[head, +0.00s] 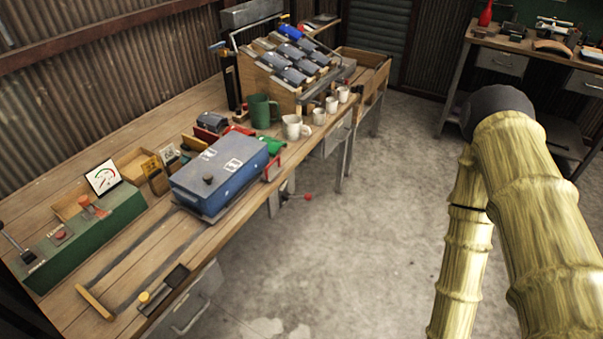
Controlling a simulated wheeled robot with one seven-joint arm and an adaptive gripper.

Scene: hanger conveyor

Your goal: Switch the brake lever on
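A green control box (95,238) sits on the left end of the wooden workbench. A dark lever (14,243) with a pale knob rises from its left end, tilted up and to the left. A small label lies at its foot, too small to read, so I cannot tell whether this is the brake lever. A red button (61,234) and an orange control (91,207) are also on the box. Another lever with a red knob (307,196) sticks out below the bench's front edge. My yellow, bamboo-like arm stands at the right; my gripper is out of view.
A blue box (219,172) stands mid-bench. Behind it are a green mug (263,111), several pale mugs and a wooden rack (290,65). A gauge (103,177) stands behind the green box. A second bench (517,45) is at back right. The concrete floor (360,225) between is clear.

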